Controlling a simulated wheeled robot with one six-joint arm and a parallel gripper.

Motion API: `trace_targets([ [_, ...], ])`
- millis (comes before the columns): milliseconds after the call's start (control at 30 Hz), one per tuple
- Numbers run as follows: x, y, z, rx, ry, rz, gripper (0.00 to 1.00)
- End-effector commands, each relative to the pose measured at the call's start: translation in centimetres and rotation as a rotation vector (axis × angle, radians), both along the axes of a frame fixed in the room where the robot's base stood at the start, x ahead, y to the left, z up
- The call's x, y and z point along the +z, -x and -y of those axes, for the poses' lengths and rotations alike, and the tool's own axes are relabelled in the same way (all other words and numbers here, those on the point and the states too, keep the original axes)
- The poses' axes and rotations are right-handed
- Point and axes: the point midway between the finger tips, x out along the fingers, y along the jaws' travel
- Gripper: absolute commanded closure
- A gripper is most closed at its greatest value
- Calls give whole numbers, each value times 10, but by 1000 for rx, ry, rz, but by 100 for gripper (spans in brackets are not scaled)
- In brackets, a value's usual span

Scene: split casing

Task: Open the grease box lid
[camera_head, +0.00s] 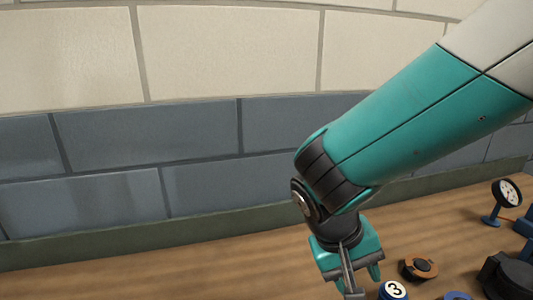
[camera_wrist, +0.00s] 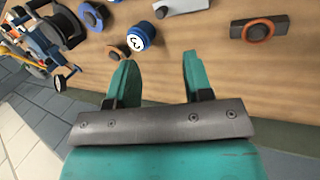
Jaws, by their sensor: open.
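My gripper (camera_wrist: 158,66) shows in the wrist view with two teal fingers apart and nothing between them. In the head view my gripper (camera_head: 356,278) hangs above the wooden bench near the bottom edge. No part is clearly marked as the grease box. A grey block with an orange ring (camera_wrist: 258,28) lies at the upper right of the wrist view, right of the fingers. A grey flat piece with a dark knob (camera_wrist: 182,6) is cut by the top edge. I cannot tell whether either is the grease box or its lid.
A blue can marked 3 (camera_wrist: 141,37) stands just beyond the fingers, with an orange-brown piece (camera_wrist: 115,52) beside it. A blue disc with a dark knob (camera_wrist: 92,15) and a blue-and-black assembly (camera_wrist: 45,33) lie left. A gauge (camera_head: 507,193) stands at right. Bare bench lies left in the head view.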

Motion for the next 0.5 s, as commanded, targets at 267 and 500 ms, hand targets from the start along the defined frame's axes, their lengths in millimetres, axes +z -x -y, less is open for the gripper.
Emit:
trace_targets([
  [267, 60, 58, 18, 295, -500, -56, 54],
  [500, 91, 105, 9, 505, -733, 4, 54],
])
